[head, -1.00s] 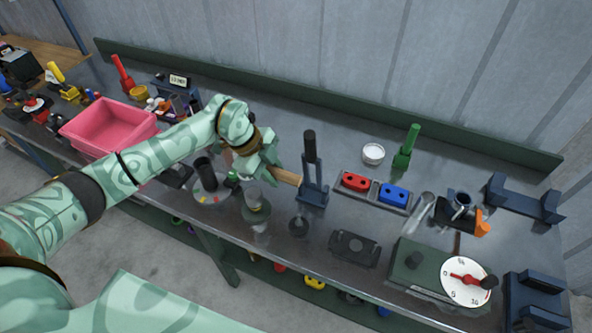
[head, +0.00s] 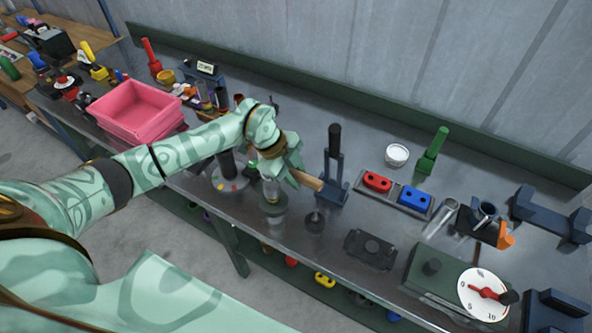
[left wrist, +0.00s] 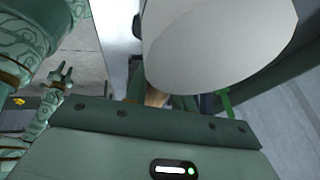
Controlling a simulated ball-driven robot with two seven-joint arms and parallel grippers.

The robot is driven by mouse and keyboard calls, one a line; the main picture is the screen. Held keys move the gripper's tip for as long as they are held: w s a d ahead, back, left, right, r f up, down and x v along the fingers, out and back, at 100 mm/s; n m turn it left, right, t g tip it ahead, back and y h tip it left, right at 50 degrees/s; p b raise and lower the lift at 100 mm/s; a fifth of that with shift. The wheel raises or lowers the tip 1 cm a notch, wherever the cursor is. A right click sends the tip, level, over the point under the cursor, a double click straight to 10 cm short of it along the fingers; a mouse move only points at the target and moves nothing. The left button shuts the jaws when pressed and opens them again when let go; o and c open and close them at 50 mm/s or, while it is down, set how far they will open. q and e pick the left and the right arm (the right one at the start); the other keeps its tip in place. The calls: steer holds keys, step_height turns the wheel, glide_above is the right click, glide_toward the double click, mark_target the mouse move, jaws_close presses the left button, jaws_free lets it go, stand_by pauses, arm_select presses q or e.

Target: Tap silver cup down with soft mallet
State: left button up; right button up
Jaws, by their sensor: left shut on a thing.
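My left gripper (head: 287,165) is shut on the mallet, whose tan wooden handle (head: 308,181) sticks out to the right. In the left wrist view a large pale rounded shape (left wrist: 215,40), likely the mallet head, fills the top and hides the cup. My right gripper (left wrist: 62,76) hangs far off, open and empty.
A dark upright fork stand (head: 333,175) is close right of the handle. A round dial plate (head: 229,180) with a black post is to the left. A pink bin (head: 135,108), a red and blue block tray (head: 392,195) and a dial gauge (head: 483,294) share the bench.

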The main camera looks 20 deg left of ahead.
arm_select(q)
steer(key=shift+f, duration=0.25)
step_height(320, 180, down, 6)
steer(key=r+b, duration=0.1)
steer(key=b, duration=0.2)
step_height(320, 180, up, 8)
steer(key=p, duration=0.8)
steer(key=shift+f, duration=0.3)
